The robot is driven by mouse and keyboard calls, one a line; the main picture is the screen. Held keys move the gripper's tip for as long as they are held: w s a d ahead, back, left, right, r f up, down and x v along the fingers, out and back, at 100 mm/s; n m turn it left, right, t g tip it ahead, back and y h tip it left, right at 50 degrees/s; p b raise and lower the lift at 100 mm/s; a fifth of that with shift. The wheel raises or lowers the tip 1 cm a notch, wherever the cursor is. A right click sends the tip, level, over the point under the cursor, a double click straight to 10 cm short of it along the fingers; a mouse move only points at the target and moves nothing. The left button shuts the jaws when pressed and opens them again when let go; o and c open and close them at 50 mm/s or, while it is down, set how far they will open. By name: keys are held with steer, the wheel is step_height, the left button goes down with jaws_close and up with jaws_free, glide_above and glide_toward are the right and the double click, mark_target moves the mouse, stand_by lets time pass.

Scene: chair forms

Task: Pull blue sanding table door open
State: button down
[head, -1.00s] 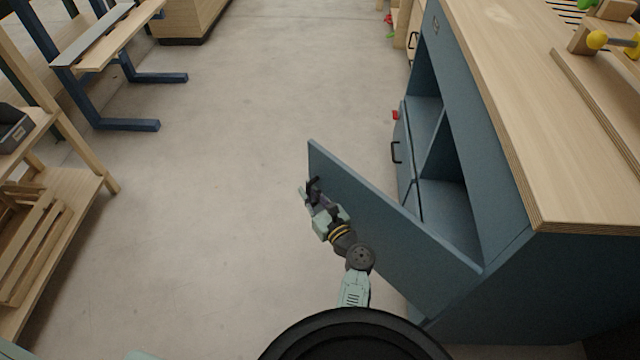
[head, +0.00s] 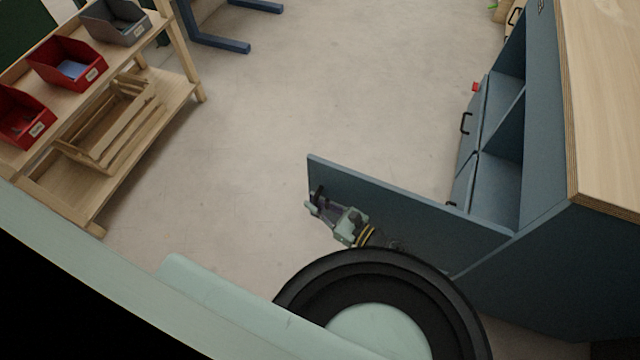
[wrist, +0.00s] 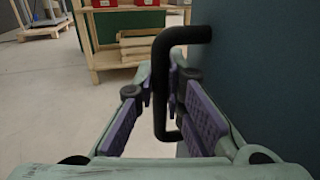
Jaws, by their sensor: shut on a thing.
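The blue sanding table (head: 541,120) stands at the right in the head view, with a wooden top and open shelf spaces. Its blue door (head: 400,201) stands swung out from the cabinet, wide open. My gripper (head: 313,200) is at the outer face of the door, near its free edge. In the wrist view my gripper (wrist: 165,100) is shut on the black door handle (wrist: 160,85), which passes between the purple finger pads. The door face (wrist: 265,70) fills the right side of the wrist view. In the head view the handle is partly hidden by my gripper.
A wooden rack (head: 150,140) at the left holds a grey bin (head: 115,25), red bins (head: 68,65) and a wooden crate (head: 110,125). Blue metal legs (head: 215,42) stand at the top left. The concrete floor between rack and table is clear.

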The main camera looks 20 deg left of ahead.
steer(key=shift+s+n+g, duration=0.3)
steer(key=shift+s+g, duration=0.1)
steer(key=shift+s, duration=0.5)
steer(key=c, duration=1.9)
jaws_free()
steer(key=shift+d, duration=0.15)
steer(key=d, duration=0.4)
steer(key=s+d, duration=0.1)
steer(key=d, duration=0.6)
steer(key=shift+s+d, duration=0.35)
